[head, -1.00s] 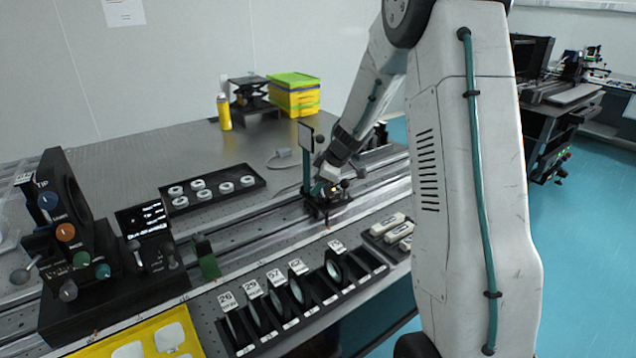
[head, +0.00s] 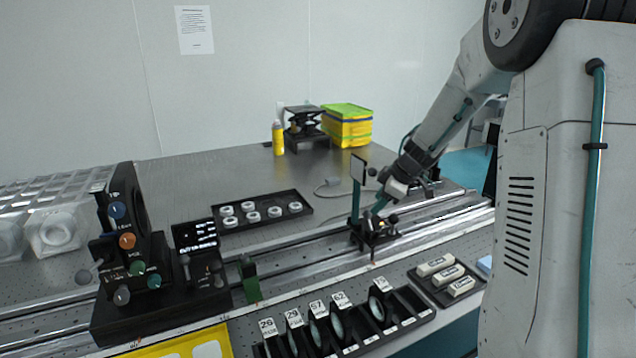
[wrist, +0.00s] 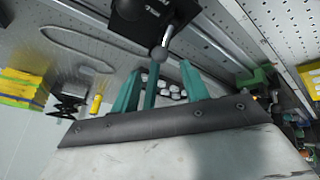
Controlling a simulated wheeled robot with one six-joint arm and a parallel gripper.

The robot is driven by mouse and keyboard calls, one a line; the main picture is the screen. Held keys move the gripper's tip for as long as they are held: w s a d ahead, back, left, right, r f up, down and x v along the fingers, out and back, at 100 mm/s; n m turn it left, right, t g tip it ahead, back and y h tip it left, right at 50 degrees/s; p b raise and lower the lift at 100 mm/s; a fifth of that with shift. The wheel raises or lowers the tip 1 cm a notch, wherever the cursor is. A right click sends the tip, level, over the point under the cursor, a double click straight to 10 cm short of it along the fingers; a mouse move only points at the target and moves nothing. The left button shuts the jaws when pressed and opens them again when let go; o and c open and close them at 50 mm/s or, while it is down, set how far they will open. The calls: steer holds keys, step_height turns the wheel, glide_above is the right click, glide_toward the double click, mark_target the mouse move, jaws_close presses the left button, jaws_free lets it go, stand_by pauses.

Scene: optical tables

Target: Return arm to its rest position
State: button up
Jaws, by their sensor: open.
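My arm comes down from the upper right in the head view. My gripper (head: 378,207) is low over the rail, right at a small black mount (head: 374,232) with knobs; whether they touch I cannot tell. In the wrist view my gripper's teal fingers (wrist: 160,72) are spread apart, with nothing clearly held between them. A black part with a ball-ended knob (wrist: 158,52) is just beyond the fingertips there.
A lens rack (head: 350,335) with numbered slots lies along the front edge. A tray of white rings (head: 262,212) is behind the rail (head: 310,245). A black knobbed device (head: 150,265) stands at left. Yellow boxes (head: 347,128) and a yellow bottle (head: 278,138) are at the back.

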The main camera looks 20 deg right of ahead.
steer(key=d+r+m+t+h, duration=0.3)
steer(key=d+r+m+h, duration=0.1)
steer(key=d+r+h, duration=0.3)
steer(key=s+a+r+m+g+h, duration=0.1)
steer(key=s+m+g+h, duration=0.1)
steer(key=s, duration=0.4)
steer(key=s+r+m+g+h, duration=0.1)
steer(key=s+r+m+g, duration=0.15)
steer(key=s, duration=0.35)
steer(key=s+a+m+g+y, duration=0.1)
steer(key=s+a+g+y, duration=0.2)
steer(key=s+a, duration=2.1)
steer(key=a+y, duration=0.2)
steer(key=y, duration=0.2)
steer(key=shift+s+y, duration=0.3)
steer(key=shift+f+m, duration=0.1)
steer(key=shift+m, duration=0.15)
